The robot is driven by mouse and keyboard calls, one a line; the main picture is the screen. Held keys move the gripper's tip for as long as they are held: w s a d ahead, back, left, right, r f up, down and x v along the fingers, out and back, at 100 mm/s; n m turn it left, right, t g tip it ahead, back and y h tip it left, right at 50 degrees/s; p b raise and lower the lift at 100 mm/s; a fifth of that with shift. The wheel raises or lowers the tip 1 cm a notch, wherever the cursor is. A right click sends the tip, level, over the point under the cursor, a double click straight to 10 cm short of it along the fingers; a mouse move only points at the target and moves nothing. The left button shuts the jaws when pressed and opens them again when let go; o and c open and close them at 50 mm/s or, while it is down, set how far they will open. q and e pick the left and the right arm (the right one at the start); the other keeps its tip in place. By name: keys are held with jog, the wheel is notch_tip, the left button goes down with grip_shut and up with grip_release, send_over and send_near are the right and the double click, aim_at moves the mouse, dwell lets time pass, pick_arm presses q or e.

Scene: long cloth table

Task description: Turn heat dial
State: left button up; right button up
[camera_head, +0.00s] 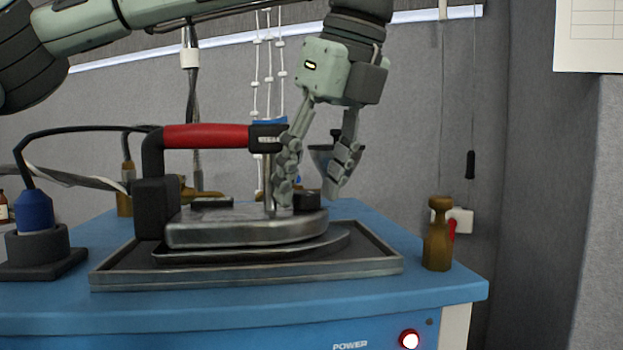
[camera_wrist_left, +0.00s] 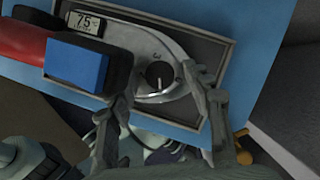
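The heat dial is a small black knob (camera_head: 307,200) on top of the front of a metal iron (camera_head: 245,228) with a red handle (camera_head: 205,136). In the left wrist view the dial (camera_wrist_left: 159,75) shows a pale pointer line, and a small display (camera_wrist_left: 85,22) reads about 75. My left gripper (camera_head: 310,200) points down over the front of the iron. Its fingers are apart, one on each side of the dial, with no clear contact in the left wrist view (camera_wrist_left: 162,95).
The iron sits on a dark metal-rimmed tray (camera_head: 375,268) on a blue table (camera_head: 440,290). A brass post (camera_head: 438,240) stands to the right. A blue plug in a dark holder (camera_head: 40,250) stands at the left. A lit power button (camera_head: 409,339) is on the front panel.

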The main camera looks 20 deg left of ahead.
pick_arm(q)
jog(key=shift+r, duration=0.1)
pick_arm(e)
jog(key=shift+s+f, duration=0.15)
pick_arm(q)
jog(key=v, duration=1.1)
jog(key=shift+d+r, duration=0.2)
jog(key=shift+r, duration=0.15)
jog(key=shift+s, duration=0.1)
